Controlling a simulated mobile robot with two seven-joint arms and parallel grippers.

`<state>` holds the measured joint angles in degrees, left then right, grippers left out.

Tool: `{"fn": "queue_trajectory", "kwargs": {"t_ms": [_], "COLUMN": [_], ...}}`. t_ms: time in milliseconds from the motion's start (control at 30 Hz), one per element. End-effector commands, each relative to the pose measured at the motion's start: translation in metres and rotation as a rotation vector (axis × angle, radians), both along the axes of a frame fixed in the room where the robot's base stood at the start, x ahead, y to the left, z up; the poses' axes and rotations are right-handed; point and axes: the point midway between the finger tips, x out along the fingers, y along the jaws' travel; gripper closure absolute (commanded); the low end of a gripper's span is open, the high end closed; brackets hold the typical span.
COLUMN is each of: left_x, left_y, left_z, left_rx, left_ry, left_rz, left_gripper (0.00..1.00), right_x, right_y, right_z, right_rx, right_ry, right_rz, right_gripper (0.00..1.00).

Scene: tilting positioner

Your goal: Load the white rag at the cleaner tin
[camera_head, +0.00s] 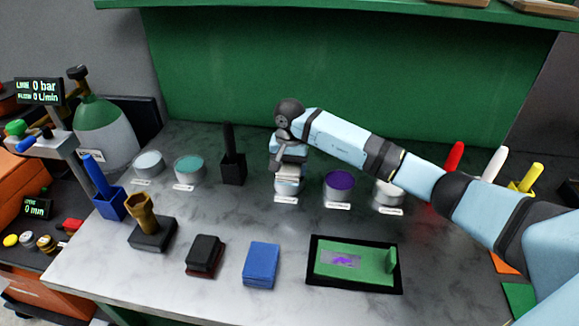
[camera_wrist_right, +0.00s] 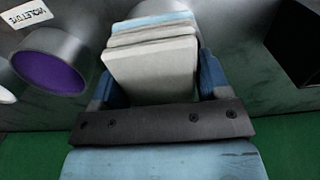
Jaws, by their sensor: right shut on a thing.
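My right gripper (camera_head: 288,165) is shut on the white rag, pointing down over a tin (camera_head: 287,187) in the middle of the row. In the right wrist view the white rag (camera_wrist_right: 152,72), a folded off-white pad, sits between the blue fingers of the right gripper (camera_wrist_right: 157,85). The metal tin behind the rag shows only partly. The rag's lower end is at the tin's mouth; I cannot tell whether it touches what is inside. The tin labels are too small to read surely in the head view. My left gripper is not in view.
A purple tin (camera_head: 338,186) and a white tin (camera_head: 388,192) stand right of it; a black holder (camera_head: 232,165), a teal tin (camera_head: 188,169) and a pale tin (camera_head: 149,162) stand left. A black tray (camera_head: 314,283) with a green plate and a blue block (camera_head: 261,264) lie in front.

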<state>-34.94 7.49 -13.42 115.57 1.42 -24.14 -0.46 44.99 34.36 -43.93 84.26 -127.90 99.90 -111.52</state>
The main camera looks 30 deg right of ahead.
Motion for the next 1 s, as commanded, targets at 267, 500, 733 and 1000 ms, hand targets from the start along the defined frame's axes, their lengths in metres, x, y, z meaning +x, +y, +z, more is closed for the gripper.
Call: {"fn": "queue_trajectory", "kwargs": {"t_ms": [267, 500, 733, 1000], "left_x": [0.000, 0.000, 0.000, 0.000], "left_y": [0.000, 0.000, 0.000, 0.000], "left_z": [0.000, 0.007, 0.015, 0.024], "left_rx": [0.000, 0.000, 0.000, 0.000], "left_ry": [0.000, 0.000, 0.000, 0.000], "left_rz": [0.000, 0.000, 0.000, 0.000], "left_gripper": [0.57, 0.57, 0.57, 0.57], "right_x": [-0.001, 0.000, 0.000, 0.000], "right_y": [0.000, 0.000, 0.000, 0.000], "right_z": [-0.002, 0.013, 0.033, 0.055], "right_rx": [0.000, 0.000, 0.000, 0.001], "right_ry": [0.003, 0.001, 0.000, -0.001], "right_rz": [0.001, 0.001, 0.001, 0.001], "right_gripper": [0.49, 0.49, 0.49, 0.49]}}
